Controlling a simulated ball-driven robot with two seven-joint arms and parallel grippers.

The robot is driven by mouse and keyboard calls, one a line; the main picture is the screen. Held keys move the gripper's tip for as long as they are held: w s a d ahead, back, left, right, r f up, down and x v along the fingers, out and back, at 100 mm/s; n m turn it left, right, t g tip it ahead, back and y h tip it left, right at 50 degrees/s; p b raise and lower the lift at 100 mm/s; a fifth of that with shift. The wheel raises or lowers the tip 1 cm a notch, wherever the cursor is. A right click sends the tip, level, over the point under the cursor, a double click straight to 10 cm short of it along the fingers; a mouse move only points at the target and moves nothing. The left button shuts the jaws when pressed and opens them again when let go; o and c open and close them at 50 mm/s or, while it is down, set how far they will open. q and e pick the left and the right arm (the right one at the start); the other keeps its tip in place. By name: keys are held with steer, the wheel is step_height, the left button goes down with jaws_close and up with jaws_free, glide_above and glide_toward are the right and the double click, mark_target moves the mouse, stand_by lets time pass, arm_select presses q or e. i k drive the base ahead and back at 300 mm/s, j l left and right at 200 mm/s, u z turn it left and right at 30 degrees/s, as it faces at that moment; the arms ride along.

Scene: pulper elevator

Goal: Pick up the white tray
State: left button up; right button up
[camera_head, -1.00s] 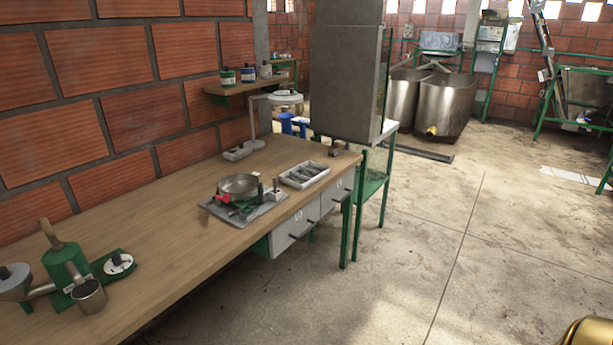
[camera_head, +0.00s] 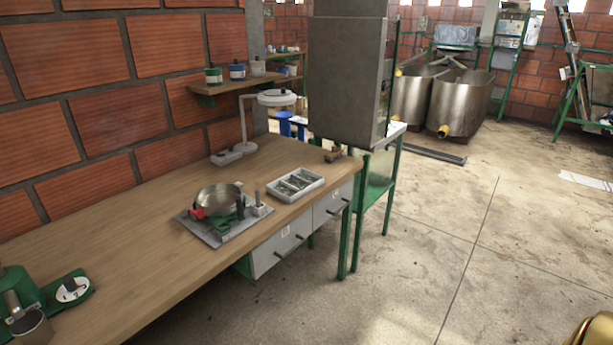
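A white tray (camera_head: 318,183) with compartments lies on the wooden workbench (camera_head: 150,235), near its front edge. Several small dark greenish items lie in it; they are too small to make out. The tray is right of a grey plate (camera_head: 197,228) that carries a metal bowl (camera_head: 217,198). Neither of my grippers shows in the head view. A gold-coloured rounded part sits at the bottom right corner, and I cannot tell what it is.
A grey pillar-like box (camera_head: 346,80) stands behind the bench's right end. A lamp-like stand (camera_head: 275,97) is at the wall. A green device (camera_head: 25,290) is at the lower left. The floor (camera_head: 430,270) to the right is open. Metal tanks (camera_head: 460,103) stand behind.

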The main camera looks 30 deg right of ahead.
mark_target(289, 188)
steer(key=i+l+u, duration=0.25)
steer(key=l, duration=1)
steer(key=i+l+u, duration=0.25)
steer(key=l, duration=1)
steer(key=l+u, duration=0.3)
steer(key=l, duration=1)
